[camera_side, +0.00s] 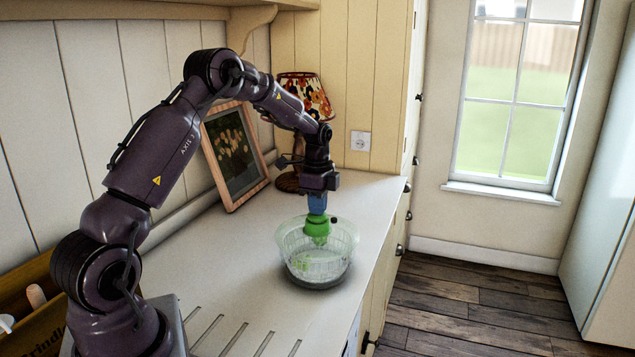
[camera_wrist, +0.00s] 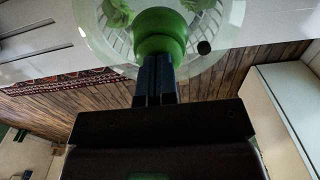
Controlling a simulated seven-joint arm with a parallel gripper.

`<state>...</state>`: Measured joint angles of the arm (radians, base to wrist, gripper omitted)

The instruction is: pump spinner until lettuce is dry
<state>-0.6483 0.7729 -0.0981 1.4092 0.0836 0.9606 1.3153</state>
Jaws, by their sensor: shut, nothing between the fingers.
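The salad spinner (camera_side: 297,250) is a clear bowl with a basket inside, standing on the white counter. A green pump knob (camera_side: 316,227) rises from the middle of its lid. Pale green lettuce (camera_wrist: 118,12) shows through the clear lid in the wrist view. My gripper (camera_side: 317,212) points straight down with its blue fingers shut, directly above the knob. In the wrist view the closed fingertips (camera_wrist: 154,62) meet the green knob (camera_wrist: 160,35) and appear to touch its top.
A framed picture (camera_side: 235,155) leans against the wall, with a flowered lamp (camera_side: 305,97) behind my arm. A wooden box (camera_side: 38,310) is at the lower left. The counter (camera_side: 372,205) is clear right of the spinner, up to its front edge.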

